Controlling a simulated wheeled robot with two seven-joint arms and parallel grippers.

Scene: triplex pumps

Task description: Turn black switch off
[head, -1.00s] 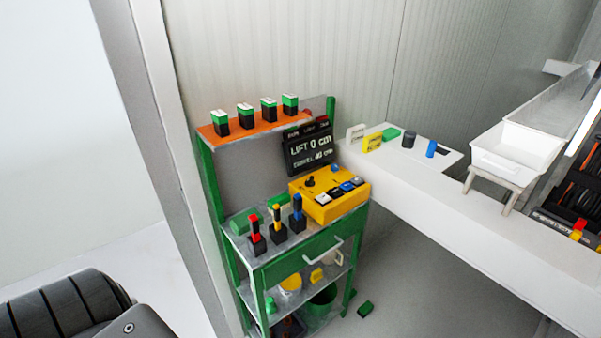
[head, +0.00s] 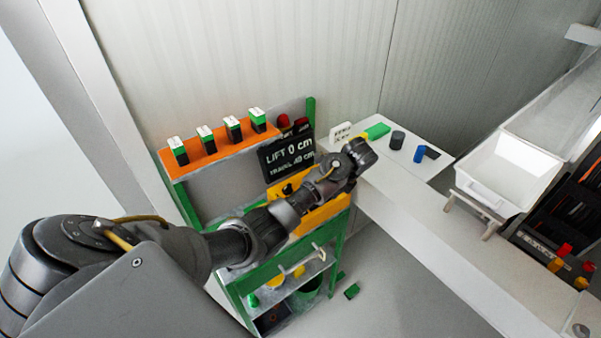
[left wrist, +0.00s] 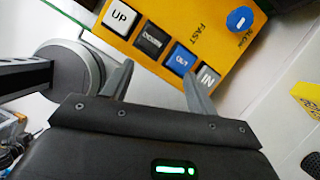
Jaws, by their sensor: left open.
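The yellow control box (head: 326,214) sits on the green rack, partly hidden behind my left arm in the head view. A black knob (head: 287,189) shows on it; I cannot tell whether this is the black switch or its state. In the left wrist view the box (left wrist: 180,15) carries a white UP button (left wrist: 120,16), a dark button (left wrist: 151,40), a blue OUT button (left wrist: 180,60), a grey IN button (left wrist: 207,78) and a blue knob (left wrist: 239,19). My left gripper (head: 364,151) is open; its fingers (left wrist: 156,68) are empty near the box's button edge. My right gripper is out of view.
A black display (head: 287,153) reading LIFT 0 CM stands behind the box. Several green-black blocks (head: 233,128) stand on the orange shelf.

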